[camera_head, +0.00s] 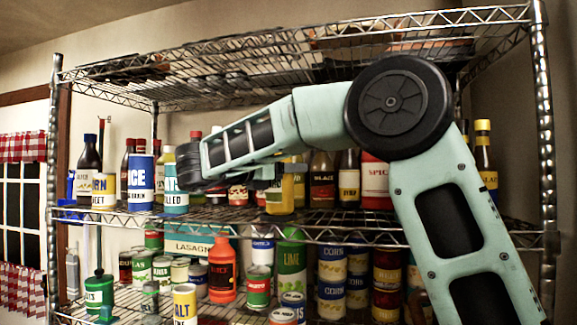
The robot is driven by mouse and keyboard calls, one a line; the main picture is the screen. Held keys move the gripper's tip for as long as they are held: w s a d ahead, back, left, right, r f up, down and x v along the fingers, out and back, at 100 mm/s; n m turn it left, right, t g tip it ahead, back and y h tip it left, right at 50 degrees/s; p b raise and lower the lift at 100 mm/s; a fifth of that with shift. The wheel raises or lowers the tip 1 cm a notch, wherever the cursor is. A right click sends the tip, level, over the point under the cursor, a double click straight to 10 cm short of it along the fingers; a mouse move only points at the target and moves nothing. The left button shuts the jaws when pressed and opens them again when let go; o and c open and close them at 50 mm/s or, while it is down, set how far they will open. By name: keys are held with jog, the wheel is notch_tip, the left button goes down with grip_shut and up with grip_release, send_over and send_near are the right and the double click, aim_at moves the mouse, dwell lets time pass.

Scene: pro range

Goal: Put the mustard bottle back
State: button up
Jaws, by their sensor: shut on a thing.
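A yellow-amber bottle (280,198), which looks like the mustard bottle, is upright at the middle shelf in the head view. My gripper (281,169) reaches it from the left and is shut on its upper part. My fingers and dark wrist partly hide the bottle, and its label cannot be read. Its base is near the front edge of the middle shelf (330,231); I cannot tell whether it touches the wire. My forearm crosses above it.
A blue-white can (141,183) and a teal can (175,202) stand left of my wrist. Dark bottles (322,180) and a red-labelled spice container (376,184) stand to the right. The lower shelf holds cans, a red bottle (222,268) and a green bottle (291,262). The wire top shelf (290,60) is overhead.

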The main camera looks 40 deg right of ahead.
jog(key=shift+f, duration=0.25)
jog(key=o, duration=1.3)
jog(key=shift+s+a+b, duration=0.15)
jog(key=shift+a+b, duration=0.75)
jog(key=shift+a, duration=1.1)
jog(key=shift+s+a+b, duration=0.15)
jog(key=shift+a+b, duration=0.75)
jog(key=shift+a, duration=1.05)
jog(key=shift+s+a+b, duration=0.15)
jog(key=shift+a+b, duration=0.75)
jog(key=shift+a, duration=1.1)
